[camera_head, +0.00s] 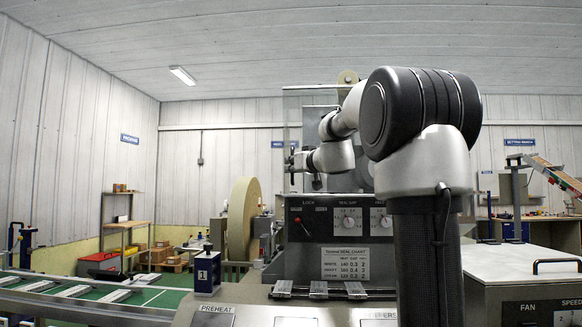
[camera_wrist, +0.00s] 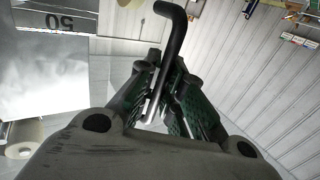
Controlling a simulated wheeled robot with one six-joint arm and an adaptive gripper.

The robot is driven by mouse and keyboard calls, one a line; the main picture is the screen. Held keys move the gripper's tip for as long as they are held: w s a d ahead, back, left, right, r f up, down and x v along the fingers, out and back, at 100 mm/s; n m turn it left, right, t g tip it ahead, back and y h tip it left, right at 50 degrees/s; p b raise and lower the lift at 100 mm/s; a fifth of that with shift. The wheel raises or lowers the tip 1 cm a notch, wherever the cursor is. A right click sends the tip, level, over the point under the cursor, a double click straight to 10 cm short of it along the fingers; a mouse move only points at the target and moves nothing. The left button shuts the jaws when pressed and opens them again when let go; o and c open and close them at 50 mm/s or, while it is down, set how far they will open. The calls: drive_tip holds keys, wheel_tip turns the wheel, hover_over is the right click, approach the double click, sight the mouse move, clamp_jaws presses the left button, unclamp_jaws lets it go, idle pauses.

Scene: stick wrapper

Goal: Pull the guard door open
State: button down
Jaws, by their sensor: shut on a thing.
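The guard door (camera_head: 303,112) is a clear panel standing above the machine's control panel, behind my arm in the head view. Its black bent handle (camera_wrist: 173,42) shows in the wrist view and runs down between my fingers. My gripper (camera_wrist: 160,98) is shut on this handle, with a finger on each side of it. In the head view my gripper (camera_head: 294,163) is small and dark at the left edge of the clear panel. My arm hides the right part of the door there. I cannot tell whether the door stands ajar.
The control panel (camera_head: 312,238) with dials and a seal chart lies below the door. A large tan roll (camera_head: 243,222) stands to the left. A conveyor (camera_head: 75,293) runs at the lower left. A grey cabinet (camera_head: 520,270) with a black handle stands at the right.

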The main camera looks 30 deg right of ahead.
drive_tip(key=s+d, duration=0.6)
drive_tip(key=d, duration=0.3)
drive_tip(key=s+d, duration=0.6)
drive_tip(key=d, duration=0.2)
drive_tip(key=shift+d, duration=0.35)
drive_tip(key=c, duration=1.8)
unclamp_jaws()
drive_tip(key=s, duration=1.2)
